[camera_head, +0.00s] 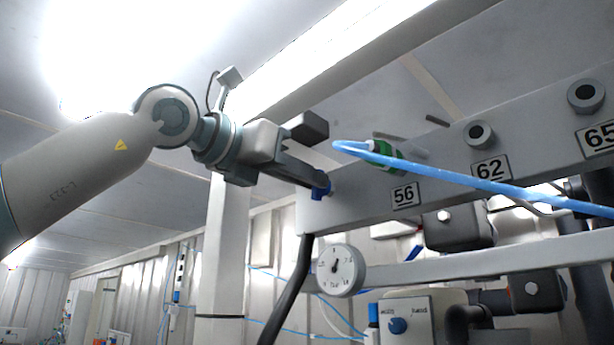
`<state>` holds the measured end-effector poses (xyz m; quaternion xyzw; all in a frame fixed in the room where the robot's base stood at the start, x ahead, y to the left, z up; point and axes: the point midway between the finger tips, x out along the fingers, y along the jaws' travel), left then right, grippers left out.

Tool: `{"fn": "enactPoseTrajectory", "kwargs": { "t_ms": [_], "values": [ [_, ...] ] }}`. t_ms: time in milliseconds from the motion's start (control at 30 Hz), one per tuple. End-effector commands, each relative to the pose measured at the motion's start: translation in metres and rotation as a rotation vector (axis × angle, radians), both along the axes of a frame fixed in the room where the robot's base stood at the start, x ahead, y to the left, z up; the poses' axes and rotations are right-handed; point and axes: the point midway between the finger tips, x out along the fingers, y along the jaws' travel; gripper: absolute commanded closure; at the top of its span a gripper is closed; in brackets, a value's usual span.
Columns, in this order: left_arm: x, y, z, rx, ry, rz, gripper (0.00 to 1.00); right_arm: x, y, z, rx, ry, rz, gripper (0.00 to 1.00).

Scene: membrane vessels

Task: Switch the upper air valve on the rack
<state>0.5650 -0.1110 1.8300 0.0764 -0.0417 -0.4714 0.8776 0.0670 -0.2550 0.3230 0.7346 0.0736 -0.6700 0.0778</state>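The rack's upper grey beam (350,205) runs from the centre to the upper right and carries number plates 56, 62 and 65. A small blue part (321,191), which looks like a valve handle, sits at the beam's left end. A green fitting (382,153) with a blue air hose (440,177) is on the beam above plate 56. My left gripper (321,156) comes in from the left, its two dark fingers apart with nothing seen between them. The lower fingertip overlaps the blue part; I cannot tell whether they touch. My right gripper is out of view.
A round pressure gauge (341,270) and a black hose (288,290) hang below the beam's left end. A grey box with a blue knob (397,326) stands lower down. A white post (222,250) rises behind my gripper. The space to the left is open.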

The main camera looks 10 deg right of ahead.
Motion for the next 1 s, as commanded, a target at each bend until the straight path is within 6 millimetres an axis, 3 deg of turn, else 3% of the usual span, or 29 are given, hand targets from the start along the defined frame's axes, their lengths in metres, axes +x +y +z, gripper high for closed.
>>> {"fn": "enactPoseTrajectory", "kwargs": {
  "t_ms": [533,1000],
  "values": [
    [-0.0001,-0.0003,-0.0002,0.043,-0.064,0.0,1.0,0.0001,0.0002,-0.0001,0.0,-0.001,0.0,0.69],
    [-0.0011,-0.0012,-0.0007,0.24,-0.358,0.001,1.0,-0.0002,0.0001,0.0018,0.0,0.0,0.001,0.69]
  ]
}}
